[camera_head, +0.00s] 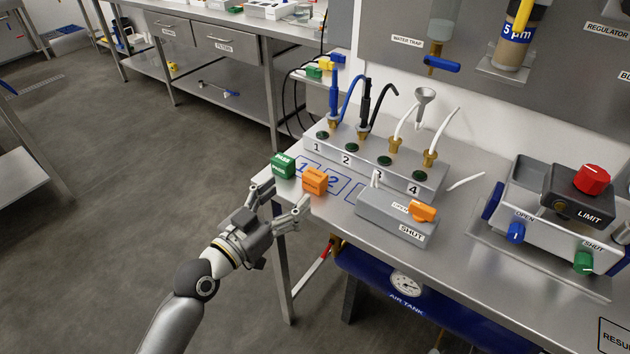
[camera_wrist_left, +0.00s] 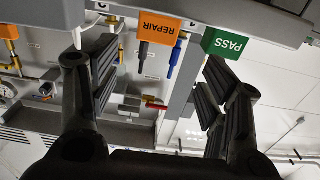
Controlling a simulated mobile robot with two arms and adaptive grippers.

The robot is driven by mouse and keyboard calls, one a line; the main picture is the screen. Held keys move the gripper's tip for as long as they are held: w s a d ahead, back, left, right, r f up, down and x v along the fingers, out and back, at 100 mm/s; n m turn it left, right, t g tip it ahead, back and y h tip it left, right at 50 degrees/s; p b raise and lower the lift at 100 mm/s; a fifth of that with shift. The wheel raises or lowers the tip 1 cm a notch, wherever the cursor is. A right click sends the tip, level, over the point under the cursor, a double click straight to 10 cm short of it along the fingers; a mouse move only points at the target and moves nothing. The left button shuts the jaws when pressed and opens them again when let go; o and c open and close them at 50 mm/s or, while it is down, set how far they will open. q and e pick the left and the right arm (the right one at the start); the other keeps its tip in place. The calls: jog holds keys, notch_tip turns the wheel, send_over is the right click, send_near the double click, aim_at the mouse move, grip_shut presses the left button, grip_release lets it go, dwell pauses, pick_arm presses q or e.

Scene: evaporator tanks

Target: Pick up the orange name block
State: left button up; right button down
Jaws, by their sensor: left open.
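The orange name block (camera_head: 314,181) sits near the front left edge of the steel bench, beside a green name block (camera_head: 284,165). In the left wrist view, the orange block (camera_wrist_left: 159,32) reads REPAIR upside down and the green block (camera_wrist_left: 228,43) reads PASS. My left gripper (camera_head: 284,197) is open and empty, just off the bench edge in front of the two blocks. In the wrist view, the orange block shows between the spread fingers (camera_wrist_left: 162,70), beyond their tips, and the green block is near the right finger. My right gripper is not in view.
Blue numbered squares (camera_head: 333,184) are marked on the bench behind the blocks. A grey valve box (camera_head: 396,217) with an orange knob stands to the right. A numbered manifold (camera_head: 375,163) with hoses stands behind. A blue air tank (camera_head: 440,304) is below the bench.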

aim_at(315, 174)
pick_arm(q)
jog(key=p+x, duration=0.1)
jog(key=x, duration=0.8)
jog(key=shift+w+d+f, duration=0.15)
jog(key=shift+d, duration=0.3)
jog(key=shift+c, duration=0.2)
jog(key=c, duration=1)
jog(key=shift+c, duration=0.5)
